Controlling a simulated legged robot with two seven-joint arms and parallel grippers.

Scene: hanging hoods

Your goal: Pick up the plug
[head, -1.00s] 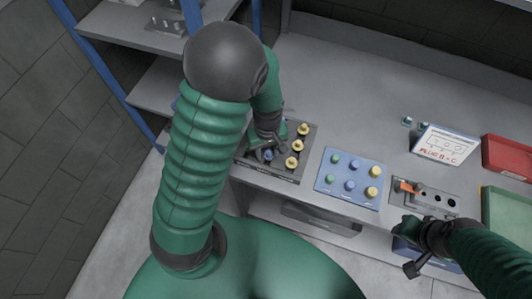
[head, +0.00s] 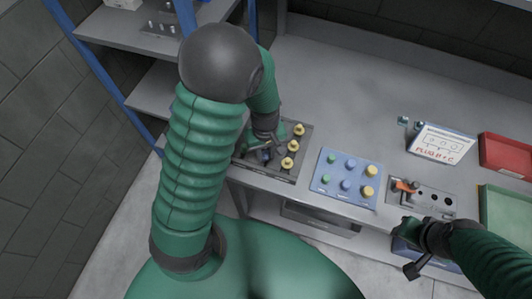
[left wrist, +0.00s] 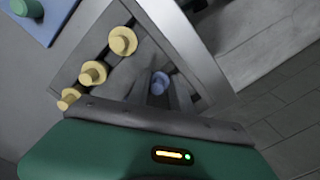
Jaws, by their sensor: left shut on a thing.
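A blue plug (left wrist: 160,82) shows between the grey fingers of my left gripper (left wrist: 155,88) in the left wrist view. My left gripper (head: 263,150) is shut on it at the dark tray (head: 287,177) in the head view. Whether the plug still sits in the tray or is clear of it, I cannot tell. Several yellow plugs (head: 292,146) stand in the tray beside the gripper. They also show in the left wrist view (left wrist: 93,73). My right gripper (head: 408,226) hovers by the bench's front edge, below the socket panel (head: 435,200); its jaws are unclear.
A blue board (head: 335,198) with green, blue and yellow plugs lies right of the tray. A white sign (head: 442,143) with red lettering stands behind the socket panel. A red bin (head: 507,153) and a green bin (head: 505,212) are at the right. The back of the bench is clear.

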